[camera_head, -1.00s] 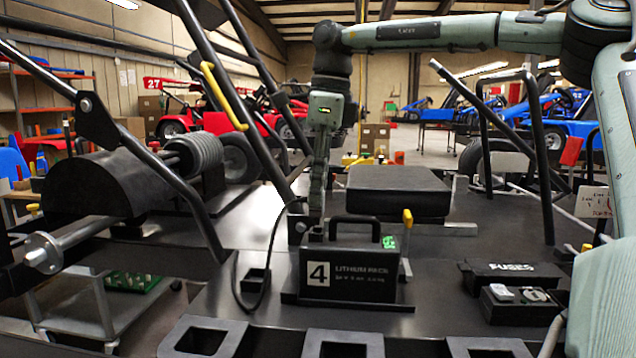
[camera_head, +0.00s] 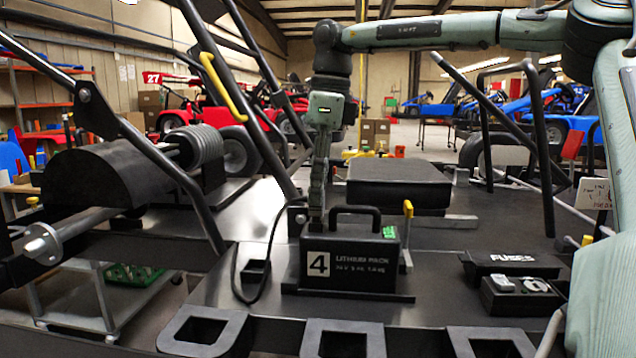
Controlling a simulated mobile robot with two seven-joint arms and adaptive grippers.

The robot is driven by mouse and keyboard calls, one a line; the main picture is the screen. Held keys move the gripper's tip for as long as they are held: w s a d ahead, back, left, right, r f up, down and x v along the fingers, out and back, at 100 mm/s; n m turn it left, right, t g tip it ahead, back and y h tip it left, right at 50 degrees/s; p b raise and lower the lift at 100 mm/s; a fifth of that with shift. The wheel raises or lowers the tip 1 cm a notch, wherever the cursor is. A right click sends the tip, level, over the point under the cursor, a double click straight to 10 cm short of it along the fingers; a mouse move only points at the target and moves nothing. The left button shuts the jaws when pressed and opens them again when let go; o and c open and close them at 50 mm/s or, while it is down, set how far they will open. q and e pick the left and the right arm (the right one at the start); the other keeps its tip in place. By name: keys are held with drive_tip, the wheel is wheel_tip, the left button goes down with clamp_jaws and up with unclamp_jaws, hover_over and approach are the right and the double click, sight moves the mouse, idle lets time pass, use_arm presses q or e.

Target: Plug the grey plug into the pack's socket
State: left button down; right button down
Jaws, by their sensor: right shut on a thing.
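The black pack (camera_head: 385,262), marked 4 and LITHIUM PACK, stands upright on the dark deck with its handle on top. My right gripper (camera_head: 317,222) points down at the left end of the pack's top, beside the handle. It is shut on the grey plug, which is mostly hidden by the fingers. A black cable (camera_head: 236,272) loops from near the fingers down to the deck left of the pack. The pack's socket is hidden behind the fingertips, so I cannot tell whether the plug is in it. My left gripper is not in view.
A yellow-tipped lever (camera_head: 408,209) stands at the pack's right. A fuse box (camera_head: 520,297) and its FUSES lid (camera_head: 512,263) lie further right. A black padded block (camera_head: 398,186) is behind the pack. Frame tubes rise at left and right.

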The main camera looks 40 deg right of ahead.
drive_tip(key=shift+f, duration=0.45)
drive_tip(key=c, duration=1.1)
unclamp_jaws()
wheel_tip(320, 180, up, 12)
drive_tip(key=s, duration=0.1)
drive_tip(key=shift+d, duration=0.45)
